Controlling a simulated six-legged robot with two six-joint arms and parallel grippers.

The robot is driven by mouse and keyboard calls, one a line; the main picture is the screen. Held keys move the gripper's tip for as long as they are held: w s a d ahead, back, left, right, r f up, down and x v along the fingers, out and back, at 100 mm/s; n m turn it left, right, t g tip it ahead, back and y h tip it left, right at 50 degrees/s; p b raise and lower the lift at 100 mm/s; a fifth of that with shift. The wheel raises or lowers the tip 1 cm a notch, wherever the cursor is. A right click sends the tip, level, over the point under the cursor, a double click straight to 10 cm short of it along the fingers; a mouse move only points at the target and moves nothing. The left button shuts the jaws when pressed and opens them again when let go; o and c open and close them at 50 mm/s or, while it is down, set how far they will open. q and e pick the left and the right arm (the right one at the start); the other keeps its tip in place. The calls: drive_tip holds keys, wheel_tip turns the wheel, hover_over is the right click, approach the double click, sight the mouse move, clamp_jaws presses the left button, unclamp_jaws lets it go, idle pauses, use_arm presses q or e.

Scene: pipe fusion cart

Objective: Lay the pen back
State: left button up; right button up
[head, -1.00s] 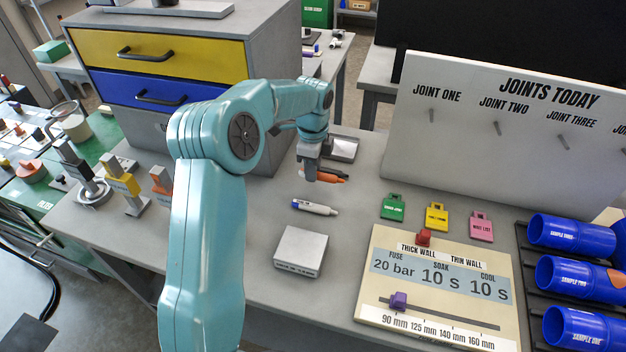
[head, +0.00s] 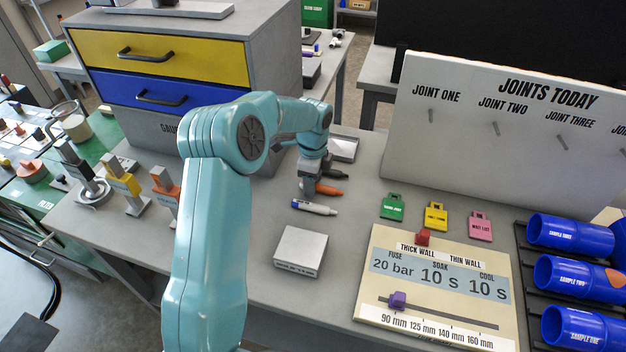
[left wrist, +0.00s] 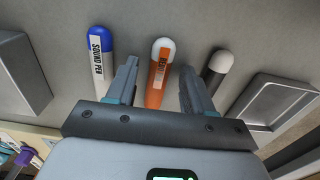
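The orange pen (head: 328,191) appears to lie on the grey bench, between a white pen with a blue end (head: 316,207) and a dark pen (head: 332,174). My left gripper (head: 308,189) is low over the orange pen. In the left wrist view, the fingers of the left gripper (left wrist: 158,80) stand apart on either side of the orange pen (left wrist: 157,75), with a gap on each side. The blue-ended pen (left wrist: 98,62) and the dark pen (left wrist: 217,72) lie outside the fingers. My right gripper is not in view.
A small grey block (head: 300,252) stands in front of the pens, and a grey tray (head: 343,149) lies behind them. Green (head: 393,207), yellow and pink tags lie to the right. The drawer cabinet (head: 160,60) stands at the back left.

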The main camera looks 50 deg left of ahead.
use_arm(q)
wheel_tip(320, 180, up, 16)
drive_tip(key=shift+a+r, duration=0.15)
drive_tip(key=shift+r, duration=0.05)
idle(0.4)
